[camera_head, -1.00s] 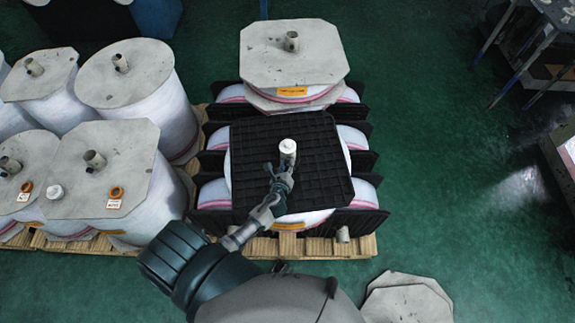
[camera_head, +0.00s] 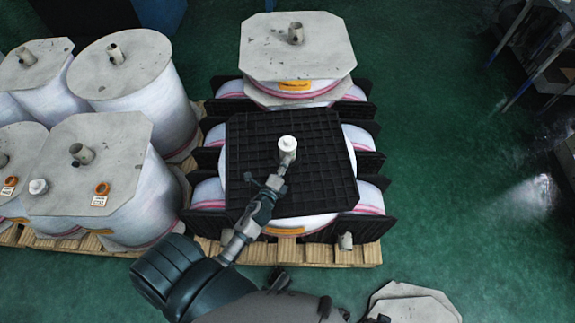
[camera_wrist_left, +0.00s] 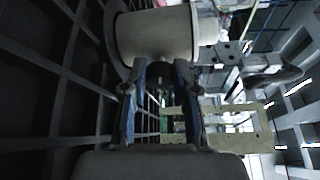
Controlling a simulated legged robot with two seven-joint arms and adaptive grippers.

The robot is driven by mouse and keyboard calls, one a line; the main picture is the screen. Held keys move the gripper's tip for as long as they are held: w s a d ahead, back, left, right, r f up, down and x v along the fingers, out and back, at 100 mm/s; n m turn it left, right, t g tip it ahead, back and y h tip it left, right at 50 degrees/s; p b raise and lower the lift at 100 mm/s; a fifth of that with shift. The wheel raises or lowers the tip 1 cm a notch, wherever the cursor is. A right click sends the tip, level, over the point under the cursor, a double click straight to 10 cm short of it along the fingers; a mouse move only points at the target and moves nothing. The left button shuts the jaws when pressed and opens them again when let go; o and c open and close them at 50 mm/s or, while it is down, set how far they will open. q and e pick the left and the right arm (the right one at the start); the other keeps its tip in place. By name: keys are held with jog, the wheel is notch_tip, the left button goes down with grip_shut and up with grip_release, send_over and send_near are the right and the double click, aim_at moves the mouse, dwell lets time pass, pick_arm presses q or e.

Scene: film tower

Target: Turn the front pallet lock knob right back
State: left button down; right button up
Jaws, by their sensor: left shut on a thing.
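The front pallet lock knob (camera_head: 286,158) is a pale beige piece with a white round cap, near the middle of the black gridded pallet (camera_head: 325,185) on the front stack. My left gripper (camera_head: 277,180) reaches it from the front left, and its fingers are shut on the knob's lower end. In the left wrist view, the knob (camera_wrist_left: 155,35) shows as a beige cylinder at the fingertips of the left gripper (camera_wrist_left: 158,75), beside the dark grid. The exact contact is partly hidden. My right gripper is not in view.
A film roll with a grey board (camera_head: 297,55) stands behind the black pallet. Several wrapped rolls (camera_head: 100,160) stand close on the left. Grey boards (camera_head: 410,300) lie at the front right. The green floor (camera_head: 440,160) on the right is clear.

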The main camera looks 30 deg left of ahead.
pick_arm(q)
jog(key=shift+a+f+n+b, duration=0.1)
jog(key=shift+f+n+b, duration=0.1)
jog(key=shift+n+b, duration=0.25)
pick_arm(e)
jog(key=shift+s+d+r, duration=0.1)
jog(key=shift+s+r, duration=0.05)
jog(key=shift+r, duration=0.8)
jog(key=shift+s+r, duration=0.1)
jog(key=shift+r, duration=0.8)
pick_arm(q)
jog(key=c, duration=0.9)
grip_release()
jog(key=shift+s, duration=0.1)
jog(key=s, duration=0.4)
jog(key=s+d, duration=0.1)
jog(key=s, duration=0.3)
jog(key=s+d, duration=0.1)
jog(key=s, duration=0.2)
jog(key=shift+s+r, duration=0.35)
jog(key=shift+s, duration=0.05)
